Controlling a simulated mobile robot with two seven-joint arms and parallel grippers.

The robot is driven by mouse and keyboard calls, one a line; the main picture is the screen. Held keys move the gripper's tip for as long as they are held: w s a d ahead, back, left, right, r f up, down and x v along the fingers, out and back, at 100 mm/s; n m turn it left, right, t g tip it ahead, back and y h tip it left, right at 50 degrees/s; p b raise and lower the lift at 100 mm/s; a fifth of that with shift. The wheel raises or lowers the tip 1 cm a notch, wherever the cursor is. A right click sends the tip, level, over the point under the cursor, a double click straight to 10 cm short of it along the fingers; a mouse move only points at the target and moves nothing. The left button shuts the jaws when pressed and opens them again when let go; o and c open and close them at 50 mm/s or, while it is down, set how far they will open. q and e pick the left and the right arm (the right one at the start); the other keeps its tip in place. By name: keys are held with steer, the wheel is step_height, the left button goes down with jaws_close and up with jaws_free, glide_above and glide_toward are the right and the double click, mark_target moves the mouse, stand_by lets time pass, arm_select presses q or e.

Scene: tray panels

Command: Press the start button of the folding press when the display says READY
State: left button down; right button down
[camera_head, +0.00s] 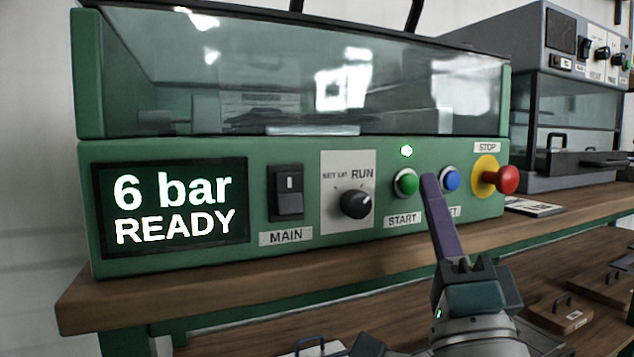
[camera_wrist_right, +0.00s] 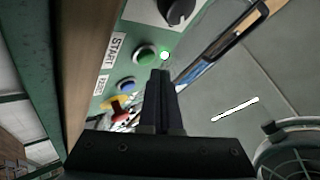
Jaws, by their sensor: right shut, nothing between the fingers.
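The green folding press (camera_head: 290,152) stands on a wooden bench. Its display (camera_head: 172,208) reads "6 bar READY". The green start button (camera_head: 405,182) sits above the START label, with a lit lamp (camera_head: 406,151) above it; the button also shows in the right wrist view (camera_wrist_right: 145,56). My right gripper (camera_head: 431,182) is shut and empty, its fingers in front of the panel between the start button and the blue button (camera_head: 450,179). They partly cover the blue button's label. I cannot tell whether the fingertips touch the panel. My left gripper is not in view.
A red STOP knob (camera_head: 502,180) on a yellow disc sticks out right of the blue button. The RUN selector (camera_head: 355,203) and the MAIN switch (camera_head: 287,192) are left of the start button. Another machine (camera_head: 580,95) stands at right. Handled panels (camera_head: 560,311) lie below.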

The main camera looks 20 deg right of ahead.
stand_by(0.4)
steer(key=shift+w, duration=0.45)
steer(key=shift+w+b, duration=0.5)
steer(key=shift+b, duration=0.15)
stand_by(0.5)
steer(key=shift+s, duration=0.1)
steer(key=shift+s+h+p, duration=0.3)
steer(key=shift+s+p, duration=0.3)
steer(key=shift+s, duration=0.25)
